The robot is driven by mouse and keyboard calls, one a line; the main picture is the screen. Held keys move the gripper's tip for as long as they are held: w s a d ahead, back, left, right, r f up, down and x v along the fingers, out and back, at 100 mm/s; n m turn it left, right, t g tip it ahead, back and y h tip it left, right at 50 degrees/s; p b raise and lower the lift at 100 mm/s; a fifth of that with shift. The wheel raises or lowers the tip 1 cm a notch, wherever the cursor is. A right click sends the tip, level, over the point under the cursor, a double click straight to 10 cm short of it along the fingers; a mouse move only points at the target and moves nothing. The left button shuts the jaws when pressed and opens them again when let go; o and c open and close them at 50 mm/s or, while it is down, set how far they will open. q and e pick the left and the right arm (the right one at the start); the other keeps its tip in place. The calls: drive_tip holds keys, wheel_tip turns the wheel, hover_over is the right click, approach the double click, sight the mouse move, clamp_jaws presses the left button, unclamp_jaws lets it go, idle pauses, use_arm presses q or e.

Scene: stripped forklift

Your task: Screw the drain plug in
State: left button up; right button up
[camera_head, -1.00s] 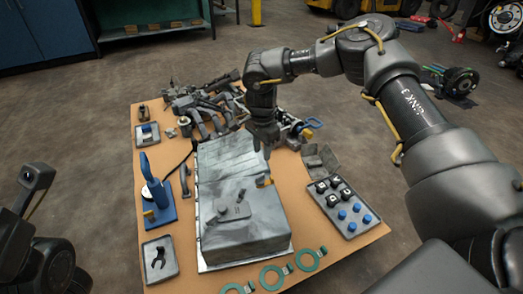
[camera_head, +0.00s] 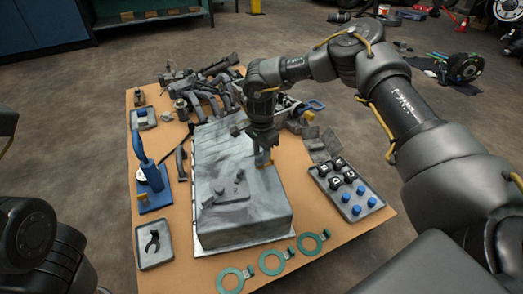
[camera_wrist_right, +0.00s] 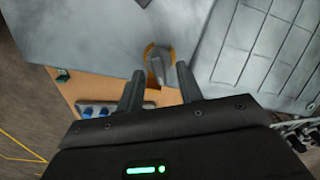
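A large grey metal tank (camera_head: 236,208) lies on the table. A grey, rounded part with an orange rim (camera_wrist_right: 157,62), which may be the drain plug, sits at the tank's edge in the right wrist view. In the head view its orange part (camera_head: 268,164) shows at the tank's right side, just under my right gripper (camera_head: 262,150). In the wrist view my right gripper (camera_wrist_right: 160,72) has its fingers apart, and the part lies between and just beyond the fingertips. I cannot tell whether they touch it or how far it is screwed in. My left gripper is out of view.
A tray with black and blue caps (camera_head: 345,190) stands right of the tank. Green rings (camera_head: 271,262) lie along the front edge. A blue-handled tool (camera_head: 147,170) and a small tray (camera_head: 153,245) are at left. Grey machine parts (camera_head: 205,95) crowd the back.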

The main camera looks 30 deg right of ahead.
drive_tip(key=shift+c, duration=0.2)
clamp_jaws()
drive_tip(key=shift+r+p, duration=0.1)
drive_tip(key=shift+p, duration=0.25)
drive_tip(key=m+p, duration=0.4)
drive_tip(key=shift+s+r, duration=0.1)
drive_tip(key=shift+s, duration=0.05)
drive_tip(key=shift+f+m+p, duration=0.25)
drive_tip(key=shift+m+p, duration=0.2)
drive_tip(key=shift+m, duration=0.15)
drive_tip(key=shift+c, duration=1)
unclamp_jaws()
